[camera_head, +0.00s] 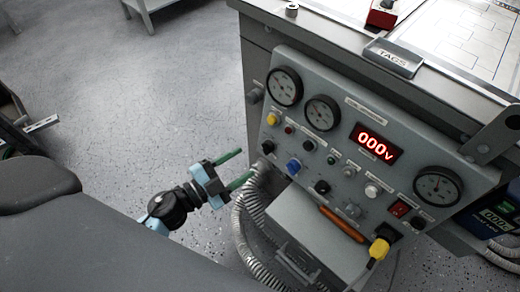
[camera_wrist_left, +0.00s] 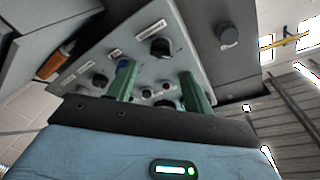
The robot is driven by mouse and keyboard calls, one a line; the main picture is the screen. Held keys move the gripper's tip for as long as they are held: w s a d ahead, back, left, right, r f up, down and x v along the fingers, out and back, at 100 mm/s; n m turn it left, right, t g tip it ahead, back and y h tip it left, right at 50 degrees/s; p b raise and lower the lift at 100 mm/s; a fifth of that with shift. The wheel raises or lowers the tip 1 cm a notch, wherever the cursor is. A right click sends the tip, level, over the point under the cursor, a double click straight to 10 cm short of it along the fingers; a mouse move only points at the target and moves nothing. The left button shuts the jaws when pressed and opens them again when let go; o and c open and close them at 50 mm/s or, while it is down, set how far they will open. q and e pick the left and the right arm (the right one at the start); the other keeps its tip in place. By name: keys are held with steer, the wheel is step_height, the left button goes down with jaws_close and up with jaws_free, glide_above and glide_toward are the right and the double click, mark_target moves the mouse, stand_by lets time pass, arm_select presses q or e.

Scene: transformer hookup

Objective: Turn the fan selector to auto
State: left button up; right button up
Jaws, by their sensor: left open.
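The grey control panel (camera_head: 345,115) stands on the cabinet's front with gauges, knobs and a red display reading 000 V. Its small labels are unreadable, so I cannot tell which knob is the fan selector. Black knobs (camera_head: 322,187) and a blue knob (camera_head: 293,166) sit along its lower left. My left gripper (camera_head: 245,165) is open and empty, its green fingers pointing at the panel's lower left edge, apart from the knobs. In the left wrist view, a black knob (camera_wrist_left: 160,47) shows beyond the gap between the fingers, and the blue knob is partly behind one finger. My right gripper is out of view.
Grey corrugated hoses (camera_head: 245,230) hang beside a grey box (camera_head: 315,235) below the panel. A yellow plug (camera_head: 379,248) and an orange handle (camera_head: 342,224) are at lower right. Open speckled floor (camera_head: 150,100) lies left of the cabinet.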

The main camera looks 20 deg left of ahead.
mark_target(267, 148)
arm_select(q)
steer(key=x, duration=0.7)
steer(key=shift+b, duration=0.3)
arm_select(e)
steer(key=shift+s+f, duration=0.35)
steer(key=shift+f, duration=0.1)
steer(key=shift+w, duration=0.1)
